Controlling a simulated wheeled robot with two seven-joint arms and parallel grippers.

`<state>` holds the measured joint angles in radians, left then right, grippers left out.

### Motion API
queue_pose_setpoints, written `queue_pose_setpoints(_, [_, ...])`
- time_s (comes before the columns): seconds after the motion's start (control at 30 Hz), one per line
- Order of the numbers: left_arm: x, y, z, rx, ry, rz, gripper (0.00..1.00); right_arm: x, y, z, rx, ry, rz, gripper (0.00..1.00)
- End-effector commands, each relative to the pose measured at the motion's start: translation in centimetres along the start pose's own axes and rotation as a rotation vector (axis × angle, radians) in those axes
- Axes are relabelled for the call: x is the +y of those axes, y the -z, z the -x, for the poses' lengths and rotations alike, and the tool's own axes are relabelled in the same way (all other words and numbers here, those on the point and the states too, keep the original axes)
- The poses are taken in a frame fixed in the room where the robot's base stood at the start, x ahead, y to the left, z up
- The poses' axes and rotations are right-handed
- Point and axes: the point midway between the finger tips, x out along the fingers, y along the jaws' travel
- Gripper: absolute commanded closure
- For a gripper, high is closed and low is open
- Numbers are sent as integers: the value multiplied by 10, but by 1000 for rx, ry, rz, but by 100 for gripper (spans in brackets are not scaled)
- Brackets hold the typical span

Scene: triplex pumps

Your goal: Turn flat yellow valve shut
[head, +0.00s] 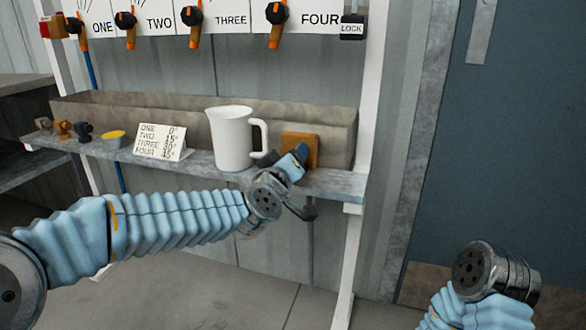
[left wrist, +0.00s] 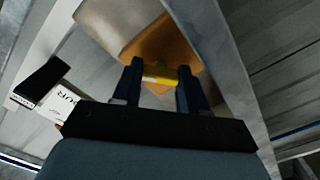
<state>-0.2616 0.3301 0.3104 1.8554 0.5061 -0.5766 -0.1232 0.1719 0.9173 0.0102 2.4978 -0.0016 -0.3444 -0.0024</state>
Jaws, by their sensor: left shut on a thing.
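The flat yellow valve handle (left wrist: 160,75) shows in the left wrist view as a short yellow bar between my two dark fingers, in front of an orange-brown block (left wrist: 165,45). In the head view this block (head: 311,146) stands at the right end of the shelf; the handle is hidden there behind my gripper. My left gripper (head: 299,156) reaches to the block's front and is shut on the yellow handle. Whether the valve is open or shut cannot be told. My right wrist shows at the lower right, but its gripper is not in view.
A white pitcher (head: 230,138) stands just left of my left gripper. Labelled black-and-orange valves hang above. Floor is clear right of the shelf.

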Motion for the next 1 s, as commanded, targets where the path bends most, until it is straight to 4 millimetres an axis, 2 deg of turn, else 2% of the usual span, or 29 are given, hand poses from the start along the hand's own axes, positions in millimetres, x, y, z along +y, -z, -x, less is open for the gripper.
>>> queue_pose_setpoints(0.03, [-3, -4, 0, 0, -1, 44, 88, 2, 0, -8, -1, 1, 0, 100])
queue_pose_setpoints(0.5, [-3, -3, 0, 1, 1, 487, 88, 14, 1, -39, 6, 2, -1, 100])
queue_pose_setpoints(1.0, [-2, -2, 0, -1, 2, 806, 88, 20, 2, -57, 11, 1, -2, 100])
